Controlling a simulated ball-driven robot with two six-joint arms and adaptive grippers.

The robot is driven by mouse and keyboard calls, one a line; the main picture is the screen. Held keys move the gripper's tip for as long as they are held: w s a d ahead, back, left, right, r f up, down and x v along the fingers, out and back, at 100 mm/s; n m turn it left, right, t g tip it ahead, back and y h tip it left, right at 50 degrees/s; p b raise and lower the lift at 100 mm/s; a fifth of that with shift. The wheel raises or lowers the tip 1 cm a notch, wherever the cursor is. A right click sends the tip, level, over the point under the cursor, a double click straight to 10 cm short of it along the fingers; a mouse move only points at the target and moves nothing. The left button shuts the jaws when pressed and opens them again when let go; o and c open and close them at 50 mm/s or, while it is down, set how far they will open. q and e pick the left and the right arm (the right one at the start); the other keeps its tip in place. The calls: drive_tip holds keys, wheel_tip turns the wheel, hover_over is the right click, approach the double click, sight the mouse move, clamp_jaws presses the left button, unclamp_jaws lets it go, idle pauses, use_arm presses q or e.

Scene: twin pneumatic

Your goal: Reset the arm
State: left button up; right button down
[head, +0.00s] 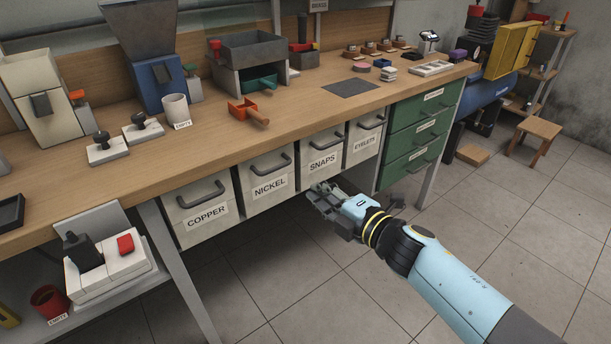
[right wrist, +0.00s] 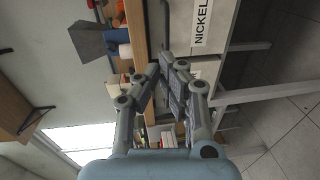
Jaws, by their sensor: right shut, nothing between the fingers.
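My right gripper (head: 322,197) is in front of the workbench, just below the drawer labelled SNAPS (head: 321,163). My right arm comes in from the lower right. In the right wrist view the fingers (right wrist: 163,68) come together at their tips with nothing between them. The drawers labelled COPPER (head: 205,212), NICKEL (head: 270,186) and EYELETS (head: 364,143) sit in the same row, and all look closed. My left gripper is not in view.
The wooden workbench (head: 325,112) holds machines, an orange scoop (head: 249,112) and a white cup (head: 176,109). Green drawers (head: 424,125) stand at its right end, near a stool (head: 535,138). A lower shelf holds a red cup (head: 50,302). The tiled floor is clear around my arm.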

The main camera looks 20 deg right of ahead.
drive_tip(key=s+d+f+m+g+h, duration=0.25)
drive_tip(key=s+d+f+m, duration=0.2)
drive_tip(key=s+f, duration=0.7)
drive_tip(key=s+d+f+m+g+h, duration=0.25)
drive_tip(key=s+f+m, duration=0.25)
drive_tip(key=s+f, duration=0.7)
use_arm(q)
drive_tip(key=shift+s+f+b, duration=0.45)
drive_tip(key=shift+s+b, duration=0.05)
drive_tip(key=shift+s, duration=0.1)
use_arm(e)
drive_tip(key=s+d+f+m+g, duration=0.1)
drive_tip(key=s+f+m+g, duration=0.2)
drive_tip(key=s, duration=0.6)
drive_tip(key=s+d+f+m+g+h, duration=0.1)
drive_tip(key=s+f+m, duration=0.4)
drive_tip(key=s, duration=0.5)
drive_tip(key=s+d+f+m+g, duration=0.3)
drive_tip(key=s+f+m+g, duration=0.1)
drive_tip(key=s, duration=0.6)
drive_tip(key=shift+f+g+h, duration=0.4)
drive_tip(key=shift+f+g, duration=0.35)
drive_tip(key=shift+g, duration=0.05)
